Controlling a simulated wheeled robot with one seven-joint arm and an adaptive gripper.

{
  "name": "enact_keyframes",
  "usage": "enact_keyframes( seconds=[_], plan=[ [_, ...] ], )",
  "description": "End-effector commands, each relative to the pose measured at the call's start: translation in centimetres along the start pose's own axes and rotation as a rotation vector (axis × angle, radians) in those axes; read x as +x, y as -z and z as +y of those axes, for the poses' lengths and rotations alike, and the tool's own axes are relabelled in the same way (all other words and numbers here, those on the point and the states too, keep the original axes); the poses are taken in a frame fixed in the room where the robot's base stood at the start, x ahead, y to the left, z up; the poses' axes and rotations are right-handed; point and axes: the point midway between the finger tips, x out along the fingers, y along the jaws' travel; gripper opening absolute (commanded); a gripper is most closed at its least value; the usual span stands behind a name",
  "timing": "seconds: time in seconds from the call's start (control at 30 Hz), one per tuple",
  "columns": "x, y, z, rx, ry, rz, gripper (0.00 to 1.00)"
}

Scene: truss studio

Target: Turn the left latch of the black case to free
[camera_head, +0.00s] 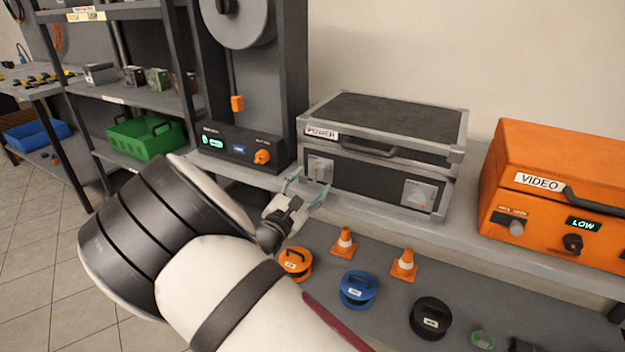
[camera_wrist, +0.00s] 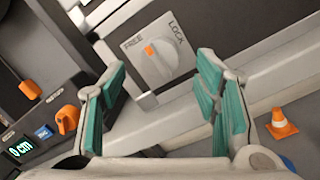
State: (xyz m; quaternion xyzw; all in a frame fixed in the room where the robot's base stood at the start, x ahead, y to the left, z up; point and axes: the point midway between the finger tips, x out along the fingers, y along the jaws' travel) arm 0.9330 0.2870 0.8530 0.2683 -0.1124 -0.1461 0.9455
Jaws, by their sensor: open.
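The black case (camera_head: 384,117), labelled POWER, stands shut on the grey shelf. Its left latch (camera_head: 319,169) is a pale plate on the front, partly behind my gripper. In the wrist view the latch's round knob (camera_wrist: 163,62) sits under the words FREE and LOCK. The knob's orange mark is at its upper left, on the FREE side; I cannot tell if it points fully at FREE. My gripper (camera_head: 308,188) is open just in front of the latch. In the wrist view its teal-padded fingers (camera_wrist: 160,72) stand apart on either side of the knob, with nothing held.
The case's right latch (camera_head: 420,196) is clear. A dark control box (camera_head: 240,147) with an orange knob stands left of the case; an orange VIDEO case (camera_head: 560,185) stands right. Orange cones (camera_head: 404,265) and cable reels (camera_head: 358,290) lie on the lower shelf.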

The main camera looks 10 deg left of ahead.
Motion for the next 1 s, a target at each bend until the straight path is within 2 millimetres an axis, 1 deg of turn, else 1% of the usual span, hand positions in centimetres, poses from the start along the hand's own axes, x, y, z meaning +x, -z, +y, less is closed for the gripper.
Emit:
enact_keyframes(
  seconds=[0.03, 0.2, 0.3, 0.43, 0.6, 1.0],
  plan=[
    [-1.1, 0.1, 0.1, 0.000, -0.002, 0.003, 0.56],
    [-4.7, 0.1, 0.1, 0.000, -0.003, 0.004, 0.56],
    [-6.5, 0.1, 0.1, -0.001, -0.002, 0.002, 0.56],
    [-8.3, 0.0, 0.1, 0.000, -0.002, 0.001, 0.56],
    [-9.4, 0.0, 0.0, -0.001, 0.000, 0.000, 0.56],
    [-9.5, 0.0, 0.0, -0.001, 0.000, 0.000, 0.56]
  ],
)
